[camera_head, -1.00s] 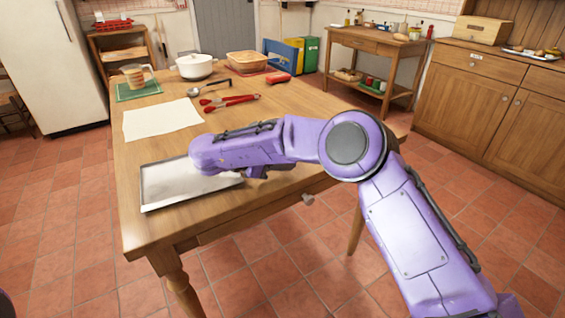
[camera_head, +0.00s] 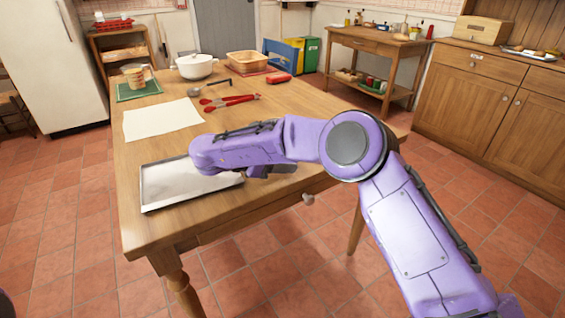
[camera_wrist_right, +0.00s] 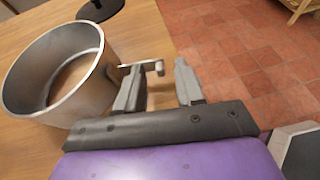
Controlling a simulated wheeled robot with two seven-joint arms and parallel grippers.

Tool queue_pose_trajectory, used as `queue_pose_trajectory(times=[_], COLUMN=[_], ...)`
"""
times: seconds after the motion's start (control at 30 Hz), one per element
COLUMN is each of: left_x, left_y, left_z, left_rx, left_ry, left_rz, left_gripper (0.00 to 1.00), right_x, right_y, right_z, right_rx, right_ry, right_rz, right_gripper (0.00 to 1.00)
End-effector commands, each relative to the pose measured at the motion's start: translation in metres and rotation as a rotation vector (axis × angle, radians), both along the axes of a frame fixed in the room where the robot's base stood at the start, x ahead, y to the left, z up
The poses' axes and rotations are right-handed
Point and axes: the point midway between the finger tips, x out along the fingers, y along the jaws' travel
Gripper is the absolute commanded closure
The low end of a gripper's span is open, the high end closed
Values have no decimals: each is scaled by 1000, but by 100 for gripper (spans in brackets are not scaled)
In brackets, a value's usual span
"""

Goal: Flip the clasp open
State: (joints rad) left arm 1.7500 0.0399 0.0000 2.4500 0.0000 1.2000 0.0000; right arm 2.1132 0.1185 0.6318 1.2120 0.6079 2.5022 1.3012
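A round grey metal ring, like a cake-tin wall (camera_wrist_right: 20,85), stands at the left in the right wrist view, with the wooden table (camera_wrist_right: 130,30) around it. A small metal clasp with a short lever (camera_wrist_right: 145,67) sticks out from its right side. My right gripper (camera_wrist_right: 158,68) is open. Its left finger is close beside the ring's wall and overlaps the clasp, and the lever's end reaches into the gap between the fingers. I cannot tell if they touch. In the head view my arm hides the ring, the clasp and the fingers. My left gripper is not in view.
On the table in the head view, a metal tray (camera_head: 165,195) lies at the near left beside my right arm. The table's right edge borders open floor.

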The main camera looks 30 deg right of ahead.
Motion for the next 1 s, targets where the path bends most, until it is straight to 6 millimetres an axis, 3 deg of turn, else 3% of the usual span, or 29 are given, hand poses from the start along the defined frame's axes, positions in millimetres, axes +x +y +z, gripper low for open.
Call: queue_pose_trajectory(times=[0.27,0.37,0.7,1.0], left_x=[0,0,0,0], left_y=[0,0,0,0], left_z=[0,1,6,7], left_rx=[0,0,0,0], left_ry=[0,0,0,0], left_rz=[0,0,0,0], left_gripper=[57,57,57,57], right_x=[0,1,6,7], right_y=[2,14,84,98], right_z=[1,6,36,40], right_rx=[0,-1,-3,0], right_ry=[0,-2,-3,1], right_rz=[1,1,1,-1], right_gripper=[64,64,64,64])
